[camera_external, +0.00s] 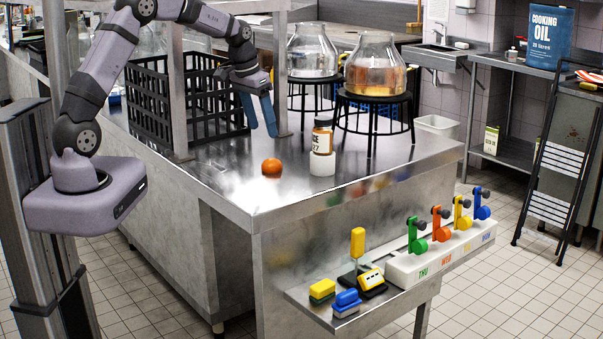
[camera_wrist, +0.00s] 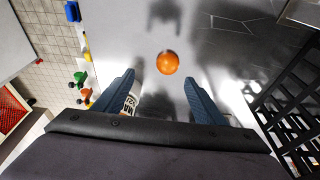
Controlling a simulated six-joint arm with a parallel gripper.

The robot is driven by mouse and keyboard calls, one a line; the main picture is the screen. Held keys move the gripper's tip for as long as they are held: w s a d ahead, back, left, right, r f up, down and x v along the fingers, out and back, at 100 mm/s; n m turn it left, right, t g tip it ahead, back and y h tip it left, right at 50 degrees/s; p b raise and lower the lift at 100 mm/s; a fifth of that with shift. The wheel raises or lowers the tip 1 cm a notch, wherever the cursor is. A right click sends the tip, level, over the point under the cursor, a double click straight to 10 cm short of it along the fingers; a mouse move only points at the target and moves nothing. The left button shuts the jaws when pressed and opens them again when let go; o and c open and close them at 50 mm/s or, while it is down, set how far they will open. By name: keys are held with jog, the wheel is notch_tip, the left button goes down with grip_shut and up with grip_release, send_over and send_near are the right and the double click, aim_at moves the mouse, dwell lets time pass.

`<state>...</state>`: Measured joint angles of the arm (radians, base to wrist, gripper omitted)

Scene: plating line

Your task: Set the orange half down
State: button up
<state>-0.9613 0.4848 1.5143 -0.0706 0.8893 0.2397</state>
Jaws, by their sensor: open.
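The orange half (camera_external: 271,166) rests on the steel counter (camera_external: 225,185), near its front edge, and looks like a small round orange thing. In the wrist view the orange half (camera_wrist: 168,62) lies on the counter beyond the fingertips, touching neither. My gripper (camera_external: 258,115) hangs above the counter, with its blue fingers pointing down, above and behind the orange half. In the wrist view my gripper (camera_wrist: 160,85) has its two fingers wide apart with nothing between them. Whether the orange's cut face is down cannot be told.
A labelled bottle (camera_external: 322,135) stands just right of the orange half. Glass jars (camera_external: 375,65) sit on black stands behind it. A black crate (camera_external: 185,95) stands behind left. A lower shelf (camera_external: 330,315) holds coloured items and levers. The counter left of the orange half is clear.

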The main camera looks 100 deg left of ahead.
jog(key=w+d+f+m+h, duration=0.1)
jog(key=d+m, duration=0.1)
jog(key=d, duration=1.2)
jog(key=w+d+f+m+h, duration=0.1)
jog(key=w+d+f+m, duration=0.15)
jog(key=d, duration=1.05)
jog(key=s+d+f+m+g, duration=0.2)
jog(key=s+d+f+m, duration=0.1)
jog(key=s+d, duration=0.9)
jog(key=d+m, duration=0.1)
jog(key=d, duration=0.2)
jog(key=shift+s, duration=0.25)
jog(key=shift+d+f, duration=0.1)
